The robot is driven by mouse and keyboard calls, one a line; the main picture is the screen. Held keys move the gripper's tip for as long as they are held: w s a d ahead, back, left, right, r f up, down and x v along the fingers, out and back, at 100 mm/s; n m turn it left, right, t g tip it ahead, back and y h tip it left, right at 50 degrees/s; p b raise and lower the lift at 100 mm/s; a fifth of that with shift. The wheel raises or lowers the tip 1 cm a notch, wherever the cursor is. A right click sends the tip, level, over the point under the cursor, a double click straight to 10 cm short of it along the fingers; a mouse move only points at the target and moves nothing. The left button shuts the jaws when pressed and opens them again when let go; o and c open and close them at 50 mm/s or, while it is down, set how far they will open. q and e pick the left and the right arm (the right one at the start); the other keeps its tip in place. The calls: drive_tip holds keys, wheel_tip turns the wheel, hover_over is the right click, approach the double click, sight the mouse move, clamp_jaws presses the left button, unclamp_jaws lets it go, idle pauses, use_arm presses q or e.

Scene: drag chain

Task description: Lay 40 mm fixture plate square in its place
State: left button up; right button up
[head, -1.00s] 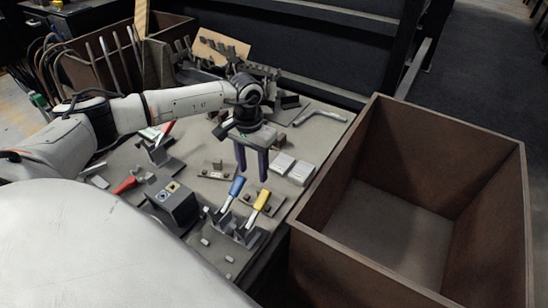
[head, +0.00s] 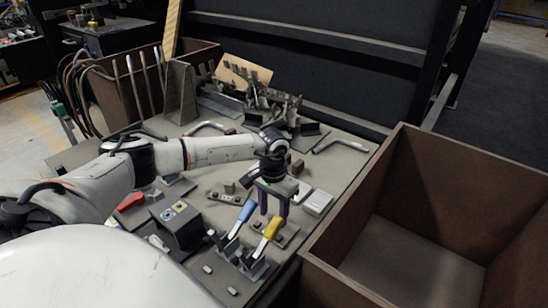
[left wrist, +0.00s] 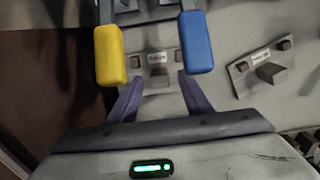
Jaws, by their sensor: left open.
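Two small flat plates with dark end blocks lie on the grey bench. One plate (head: 228,197) is left of my gripper; it shows tilted in the left wrist view (left wrist: 288,62), with a grey block at its middle. The other plate (head: 290,233) lies beside the yellow clamp handle (head: 272,229), partly hidden; its label (left wrist: 157,58) is too small to read. My left gripper (head: 273,208) points down, open and empty. In the left wrist view its fingers (left wrist: 158,95) straddle the labelled plate's middle block from above; contact cannot be told. The right gripper is not in view.
Yellow and blue (head: 247,210) clamp handles stand up close to my left fingers. A dark block (head: 175,225) is left of them, and white boxes (head: 318,202) are to the right. A large open brown bin (head: 440,160) borders the bench's right side.

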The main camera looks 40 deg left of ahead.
use_arm(q)
drive_tip(key=shift+w+f+b, duration=0.1)
drive_tip(key=shift+f+b, duration=0.2)
drive_tip(key=shift+f, duration=1.25)
clamp_jaws()
drive_tip(key=shift+r, duration=0.1)
